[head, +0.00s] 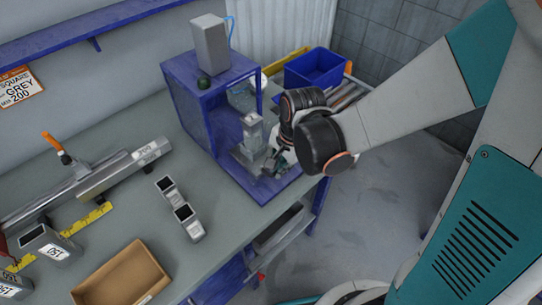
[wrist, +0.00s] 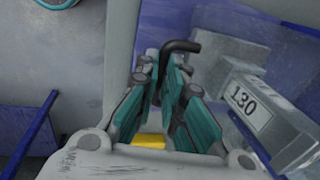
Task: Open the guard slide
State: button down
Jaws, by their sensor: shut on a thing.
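My gripper (head: 274,165) is at the open front of the blue machine housing (head: 205,110), near its right side. In the wrist view my gripper (wrist: 168,68) has its teal fingers closed around a black bent handle (wrist: 182,46). The handle's top end sticks out above the fingertips. The guard slide appears to be the clear panel beside the handle; its edges are hard to make out. A grey block marked 130 (wrist: 262,112) shows to the right of the fingers, and a grey block (head: 252,133) stands inside the housing in the head view. My gripper hides the lower handle.
The grey bench (head: 130,205) holds a long steel bar with an orange-handled clamp (head: 56,146), small square tubes (head: 187,220) and a cardboard tray (head: 122,277). A blue bin (head: 316,68) stands behind my arm. Open floor lies right of the bench.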

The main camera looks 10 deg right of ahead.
jog(key=shift+s+d, duration=0.5)
jog(key=shift+s, duration=0.35)
jog(key=c, duration=1.7)
grip_release()
jog(key=shift+s+d+r, duration=0.2)
jog(key=shift+s+r, duration=0.15)
jog(key=shift+r, duration=1.6)
jog(key=shift+s+d+r, duration=0.25)
jog(key=shift+s+r, duration=0.05)
jog(key=shift+r, duration=1.65)
jog(key=shift+s+d+r, duration=0.2)
jog(key=shift+s+r, duration=0.15)
jog(key=shift+r, duration=1.6)
